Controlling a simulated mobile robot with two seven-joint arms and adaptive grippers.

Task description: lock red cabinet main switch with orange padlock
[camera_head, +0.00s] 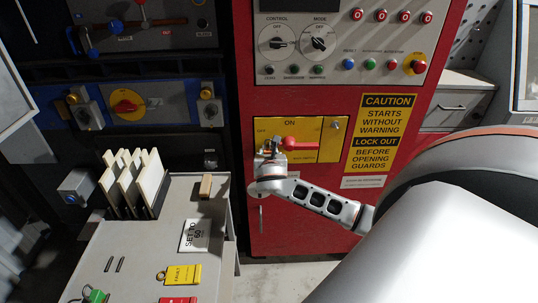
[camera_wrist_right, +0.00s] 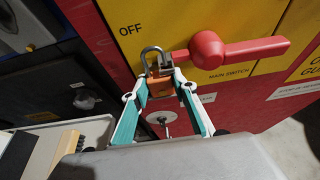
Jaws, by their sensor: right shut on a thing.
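The red cabinet (camera_head: 340,105) stands in the middle of the head view. Its yellow main switch plate (camera_head: 326,127) carries a red handle (camera_head: 302,144), which lies roughly horizontal and also shows in the right wrist view (camera_wrist_right: 250,50). My right gripper (camera_head: 268,153) is at the plate's left part, below the OFF label. In the right wrist view its fingers are shut on the orange padlock (camera_wrist_right: 160,84), shackle up. The shackle is beside the handle's left end; I cannot tell whether it passes through anything. My left gripper is not in view.
A grey table (camera_head: 145,258) at the lower left holds upright white panels (camera_head: 133,180), a "SET TO 60" card (camera_head: 195,236), a yellow tag (camera_head: 181,274) and a green padlock (camera_head: 95,295). A caution sign (camera_head: 386,130) is right of the switch. My right arm covers the lower right.

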